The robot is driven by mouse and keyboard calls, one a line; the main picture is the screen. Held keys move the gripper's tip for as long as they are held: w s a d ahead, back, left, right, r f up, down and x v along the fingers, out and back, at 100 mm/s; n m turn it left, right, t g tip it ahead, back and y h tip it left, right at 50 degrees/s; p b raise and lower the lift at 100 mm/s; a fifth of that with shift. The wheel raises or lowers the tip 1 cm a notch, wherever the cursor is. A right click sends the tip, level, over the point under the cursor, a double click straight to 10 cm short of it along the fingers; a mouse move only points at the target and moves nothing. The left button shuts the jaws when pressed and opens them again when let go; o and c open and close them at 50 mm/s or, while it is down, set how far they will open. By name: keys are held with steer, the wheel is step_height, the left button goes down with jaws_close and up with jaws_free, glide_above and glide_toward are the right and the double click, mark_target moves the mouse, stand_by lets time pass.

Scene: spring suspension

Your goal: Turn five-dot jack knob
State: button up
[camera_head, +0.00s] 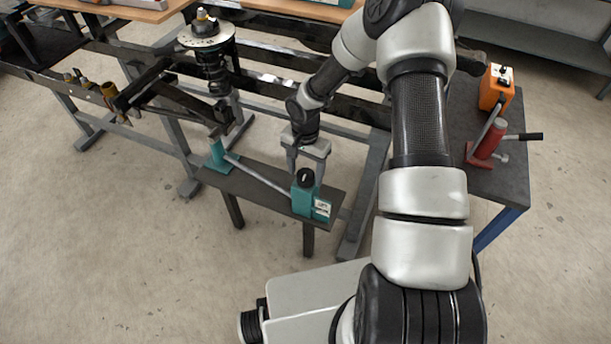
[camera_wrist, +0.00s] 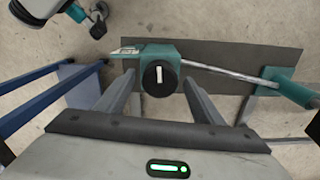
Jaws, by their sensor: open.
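The teal jack unit (camera_head: 302,202) sits at the right end of a low dark bench. A round black knob (camera_head: 306,176) is on its top, and in the wrist view the knob (camera_wrist: 159,76) shows a white bar pointing roughly up the picture. A white label (camera_head: 322,207) is on the unit's side; its dots are too small to count. My gripper (camera_head: 306,170) is open above the unit. In the wrist view its two fingers stand left and right of the knob with a gap on each side. I cannot tell whether the fingertips are level with the knob.
A metal rod (camera_head: 262,176) runs from the unit to a teal stand (camera_head: 218,155) on the same low bench (camera_head: 245,190). A spring strut (camera_head: 210,62) stands behind. A red jack (camera_head: 487,142) and an orange box (camera_head: 496,88) stand on the right table.

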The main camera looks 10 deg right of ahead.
steer(key=shift+f, duration=0.6)
steer(key=c, duration=1.1)
steer(key=shift+o, duration=0.2)
